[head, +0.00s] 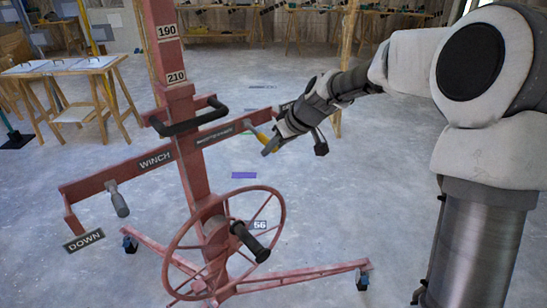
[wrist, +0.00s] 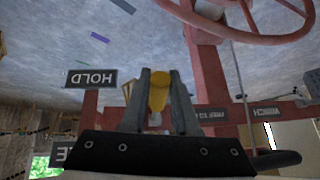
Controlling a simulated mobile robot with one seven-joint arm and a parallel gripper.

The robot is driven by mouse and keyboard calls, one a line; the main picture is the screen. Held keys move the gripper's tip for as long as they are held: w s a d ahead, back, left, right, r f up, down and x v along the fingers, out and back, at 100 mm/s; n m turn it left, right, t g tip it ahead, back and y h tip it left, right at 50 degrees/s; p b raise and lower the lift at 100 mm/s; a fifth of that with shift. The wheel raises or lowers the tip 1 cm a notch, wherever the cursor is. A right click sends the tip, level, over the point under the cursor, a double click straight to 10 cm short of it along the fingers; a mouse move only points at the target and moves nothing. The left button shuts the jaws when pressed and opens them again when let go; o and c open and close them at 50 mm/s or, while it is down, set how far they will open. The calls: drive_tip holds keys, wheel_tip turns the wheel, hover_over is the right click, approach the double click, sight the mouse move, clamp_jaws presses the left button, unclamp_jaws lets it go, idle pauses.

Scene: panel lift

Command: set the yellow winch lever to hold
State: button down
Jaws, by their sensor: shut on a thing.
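The yellow winch lever (head: 262,137) sits at the right end of the red crossbar of the panel lift, mostly covered by my gripper (head: 270,147) in the head view. In the wrist view the yellow lever (wrist: 158,92) lies between the two grey fingers of my gripper (wrist: 160,85), which are shut on it. The HOLD plate (wrist: 91,78) shows upside down in the wrist view, left of the fingers and apart from them. I cannot read the lever's exact setting.
A grey-handled lever (head: 119,200) hangs at the crossbar's left end near the DOWN plate (head: 83,240). The red handwheel (head: 280,222) is below the crossbar, a black handle (head: 188,120) above it. The lift's legs spread over the floor. Workbenches (head: 75,65) stand behind.

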drive_tip(key=f+b, duration=0.1)
drive_tip(key=b, duration=0.2)
drive_tip(key=f+t+y+b, duration=0.1)
drive_tip(key=b, duration=0.3)
drive_tip(key=f+t+b, duration=0.1)
drive_tip(key=b, duration=0.2)
drive_tip(key=shift+w+a+y, duration=0.15)
drive_tip(key=shift+w+y, duration=0.15)
drive_tip(key=shift+w+a+f+t+b, duration=0.15)
drive_tip(key=shift+t+b, duration=0.15)
drive_tip(key=shift+b, duration=1.1)
drive_tip(key=c, duration=0.7)
unclamp_jaws()
drive_tip(key=p+v, duration=0.2)
drive_tip(key=v, duration=1.5)
drive_tip(key=shift+d+p, duration=0.3)
drive_tip(key=shift+d, duration=0.05)
